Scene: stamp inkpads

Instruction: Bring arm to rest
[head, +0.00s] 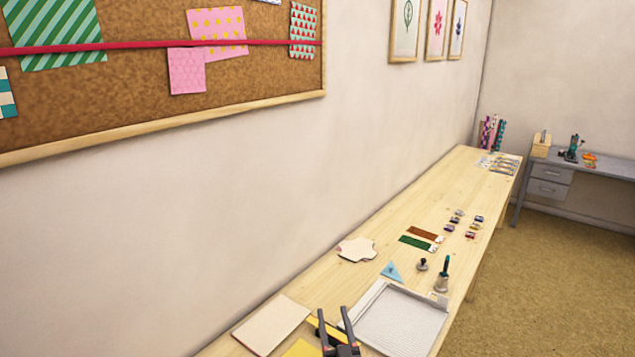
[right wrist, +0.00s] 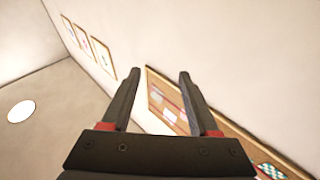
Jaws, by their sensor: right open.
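My right gripper (head: 332,325) stands at the bottom of the head view, in front of the near end of the long wooden table (head: 390,222). Its two black fingers point up and stand apart with nothing between them. In the right wrist view the same gripper (right wrist: 157,85) is open and empty, with the wall and the cork board (right wrist: 165,103) beyond it. My left gripper is not in the head view.
Small inkpads (head: 470,235) sit farther back. A grey desk (head: 590,170) stands far right; floor (head: 560,270) is clear.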

